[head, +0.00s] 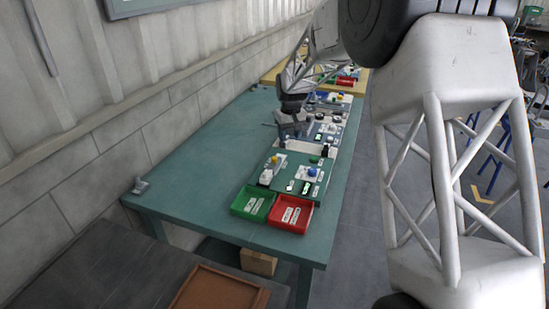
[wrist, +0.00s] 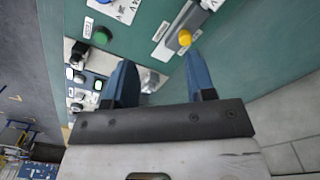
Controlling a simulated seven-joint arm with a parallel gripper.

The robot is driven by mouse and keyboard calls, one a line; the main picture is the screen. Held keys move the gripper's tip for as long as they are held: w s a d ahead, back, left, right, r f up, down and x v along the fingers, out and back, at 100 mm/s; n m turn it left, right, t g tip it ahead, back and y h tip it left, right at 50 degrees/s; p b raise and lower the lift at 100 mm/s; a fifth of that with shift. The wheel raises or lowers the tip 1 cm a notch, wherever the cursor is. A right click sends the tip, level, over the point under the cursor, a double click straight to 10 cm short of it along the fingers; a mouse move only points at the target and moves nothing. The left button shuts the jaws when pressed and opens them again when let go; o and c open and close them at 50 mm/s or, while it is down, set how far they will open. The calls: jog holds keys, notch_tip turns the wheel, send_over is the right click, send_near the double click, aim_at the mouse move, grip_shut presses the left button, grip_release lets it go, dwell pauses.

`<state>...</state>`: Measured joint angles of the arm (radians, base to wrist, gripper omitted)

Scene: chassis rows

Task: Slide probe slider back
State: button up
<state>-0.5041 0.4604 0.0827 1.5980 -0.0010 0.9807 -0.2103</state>
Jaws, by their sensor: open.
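My gripper (wrist: 158,62) is open, with its two blue fingers apart over the teal panel (wrist: 140,32) in the wrist view. A yellow knob (wrist: 185,38) stands on a grey strip with white labels, just beyond the right fingertip. It may be the probe slider, but the labels are too small to read. A silver metal piece (wrist: 149,80) shows between the fingers, partly hidden by them, and I cannot tell whether they touch it. In the head view my gripper (head: 291,127) is over the chassis row, beyond the nearest teal panel (head: 288,185).
A green button (wrist: 102,35) and a module with black knobs (wrist: 80,55) lie left of the fingers. In the head view a green bin (head: 252,204) and a red bin (head: 290,214) stand at the near end of the row. Bare bench (head: 205,180) lies to the left.

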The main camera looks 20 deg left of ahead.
send_over(274, 157)
jog(key=shift+n, duration=0.4)
notch_tip(274, 157, down, 5)
jog(key=shift+f, duration=0.1)
jog(key=shift+d+f, duration=0.1)
jog(key=shift+f, duration=3.75)
grip_shut()
